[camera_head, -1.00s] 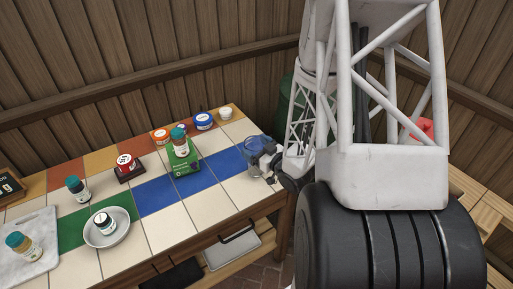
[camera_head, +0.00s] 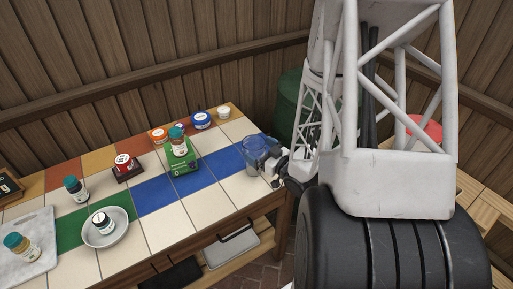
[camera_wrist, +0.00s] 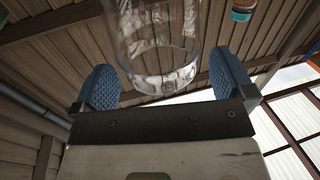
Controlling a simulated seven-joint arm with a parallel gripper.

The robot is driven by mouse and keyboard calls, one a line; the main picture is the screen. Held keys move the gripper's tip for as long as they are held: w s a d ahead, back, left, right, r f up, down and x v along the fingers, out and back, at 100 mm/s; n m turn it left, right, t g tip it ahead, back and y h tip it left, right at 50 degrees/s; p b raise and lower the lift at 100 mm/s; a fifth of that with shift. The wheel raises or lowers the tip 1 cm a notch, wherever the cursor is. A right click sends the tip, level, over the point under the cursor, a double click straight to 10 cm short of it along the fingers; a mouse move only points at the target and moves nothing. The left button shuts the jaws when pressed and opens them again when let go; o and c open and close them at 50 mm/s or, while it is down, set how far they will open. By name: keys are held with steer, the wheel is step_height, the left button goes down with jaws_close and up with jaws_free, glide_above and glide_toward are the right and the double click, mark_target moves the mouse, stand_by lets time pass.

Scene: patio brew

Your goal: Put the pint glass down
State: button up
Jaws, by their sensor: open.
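The clear pint glass (camera_head: 252,157) stands upright on the tiled table (camera_head: 197,207), near its right end on the blue and cream tiles. My gripper (camera_head: 273,165) is just to the right of the glass and open. In the wrist view, the glass (camera_wrist: 158,45) shows ahead of my gripper (camera_wrist: 160,85), whose blue padded fingers are spread apart on either side of its near end. Neither finger appears to press on the glass.
A green box (camera_head: 184,160) with a teal-lidded jar on it stands left of the glass. Several tubs line the back edge. A white bowl (camera_head: 104,236) with a jar and a marble board (camera_head: 33,262) are at the left. Cream tiles before the glass are clear.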

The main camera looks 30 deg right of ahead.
steer(key=v, duration=0.9)
stand_by(0.3)
steer(key=shift+w, duration=0.15)
stand_by(0.4)
steer(key=w+a+r+m+g+h, duration=0.1)
steer(key=w+a+r+g+h, duration=0.25)
steer(key=r, duration=0.25)
steer(key=w+a+r+m+g+h, duration=0.1)
steer(key=w+a+r+g+h, duration=0.2)
steer(key=r, duration=0.4)
steer(key=s+a+r+g+y, duration=0.1)
steer(key=s+a+r+g, duration=0.3)
steer(key=s+a, duration=0.4)
steer(key=s+a+r+m+g+y, duration=0.1)
steer(key=s+a+r+g, duration=0.3)
steer(key=s+a+r, duration=0.3)
steer(key=s+a, duration=0.1)
steer(key=s, duration=0.3)
steer(key=shift+a+r, duration=0.2)
steer(key=shift+a, duration=0.2)
steer(key=shift+g, duration=0.25)
